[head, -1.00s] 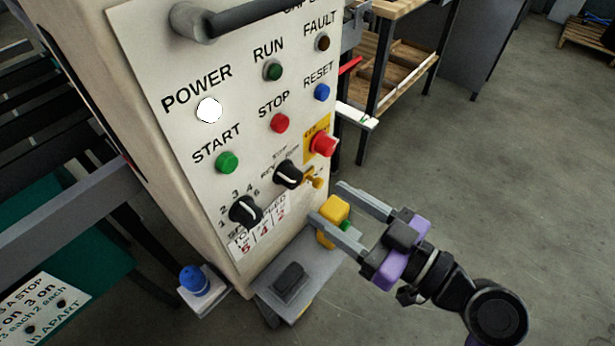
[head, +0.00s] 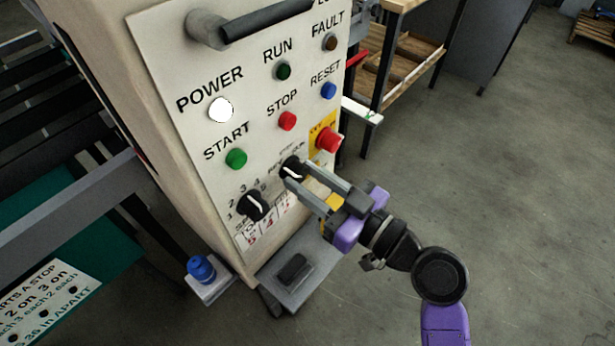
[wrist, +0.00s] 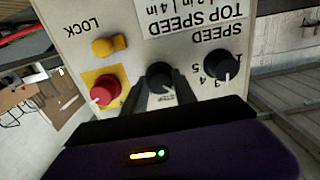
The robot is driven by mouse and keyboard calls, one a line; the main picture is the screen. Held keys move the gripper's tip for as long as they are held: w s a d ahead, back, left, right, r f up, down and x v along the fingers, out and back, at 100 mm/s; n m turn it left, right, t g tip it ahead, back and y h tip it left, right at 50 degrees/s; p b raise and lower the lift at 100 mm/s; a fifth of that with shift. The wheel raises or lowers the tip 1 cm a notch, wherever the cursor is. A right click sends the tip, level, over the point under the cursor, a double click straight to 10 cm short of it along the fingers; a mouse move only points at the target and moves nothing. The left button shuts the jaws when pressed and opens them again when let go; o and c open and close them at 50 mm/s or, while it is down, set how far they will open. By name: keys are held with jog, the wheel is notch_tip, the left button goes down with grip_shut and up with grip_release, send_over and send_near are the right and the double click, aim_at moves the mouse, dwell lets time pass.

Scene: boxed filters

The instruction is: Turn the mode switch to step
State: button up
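The mode switch (head: 292,168) is a black rotary knob with a white pointer line, in the lower middle of the panel. It also shows in the wrist view (wrist: 159,75), upside down, between my finger ends. My gripper (head: 303,178) has its two grey fingers apart, with the tips at the knob, one on either side. I cannot tell whether the fingers touch it. The mode labels around the knob are partly hidden and too small to read.
The speed knob (head: 253,205) is close by at lower left. The red emergency button (head: 328,140) on its yellow plate is close at upper right. A yellow lock piece (wrist: 110,46) is near too. A grey shelf (head: 300,270) with a black block juts out below.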

grip_shut()
jog(key=shift+m, duration=0.3)
jog(key=m, duration=0.4)
jog(key=shift+m+p, duration=0.6)
jog(key=shift+m, duration=1.4)
jog(key=o, duration=0.6)
grip_release()
